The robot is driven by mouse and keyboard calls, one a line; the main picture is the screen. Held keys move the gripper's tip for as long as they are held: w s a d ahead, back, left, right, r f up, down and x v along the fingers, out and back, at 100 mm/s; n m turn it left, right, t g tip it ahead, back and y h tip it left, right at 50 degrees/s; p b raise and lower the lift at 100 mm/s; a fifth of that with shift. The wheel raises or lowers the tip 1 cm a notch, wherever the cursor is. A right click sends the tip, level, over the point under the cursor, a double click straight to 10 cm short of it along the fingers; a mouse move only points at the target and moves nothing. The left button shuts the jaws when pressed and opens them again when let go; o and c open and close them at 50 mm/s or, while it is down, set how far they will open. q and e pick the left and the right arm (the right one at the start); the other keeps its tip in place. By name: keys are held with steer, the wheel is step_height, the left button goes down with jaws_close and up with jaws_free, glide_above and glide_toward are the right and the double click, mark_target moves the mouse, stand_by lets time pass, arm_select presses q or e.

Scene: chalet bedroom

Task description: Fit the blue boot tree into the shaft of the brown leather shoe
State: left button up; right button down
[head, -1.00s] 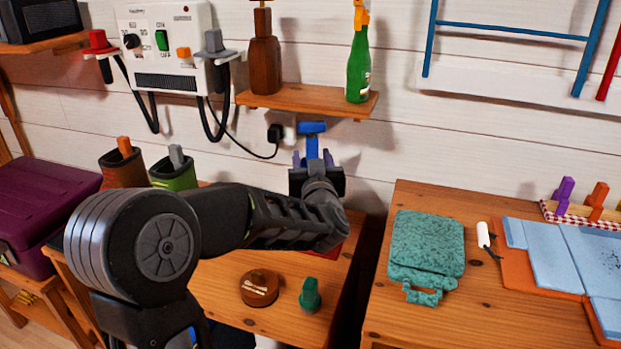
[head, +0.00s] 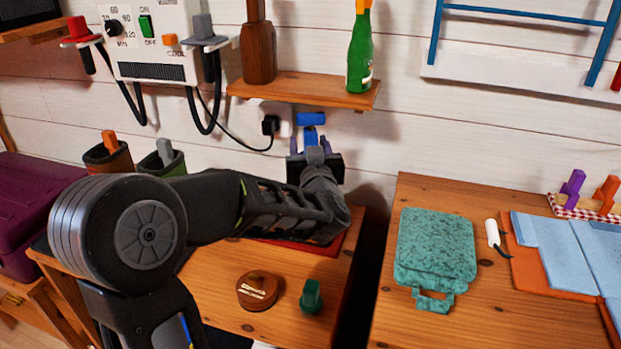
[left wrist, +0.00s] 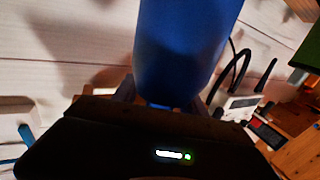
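The blue boot tree (head: 311,119) stands upright in my left gripper (head: 310,144), between its purple fingers, in front of the wall below the shelf. In the left wrist view the blue boot tree (left wrist: 185,50) rises large from between the fingers. The gripper is shut on it. A brown boot (head: 108,158) at the left has an orange piece in its top; a green boot (head: 163,162) beside it has a grey one. My arm partly hides both. I cannot make out a separate brown leather shoe; my arm covers part of the table. My right gripper is not in view.
A round brown tin (head: 257,291) and a green piece (head: 311,296) stand on the left table (head: 225,275). A wooden shelf (head: 300,92) with bottles is above my gripper. A dark gap separates this table from the right one, which bears a teal bag (head: 436,248).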

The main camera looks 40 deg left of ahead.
arm_select(q)
steer(key=shift+f, duration=0.1)
jaws_close()
stand_by(1.1)
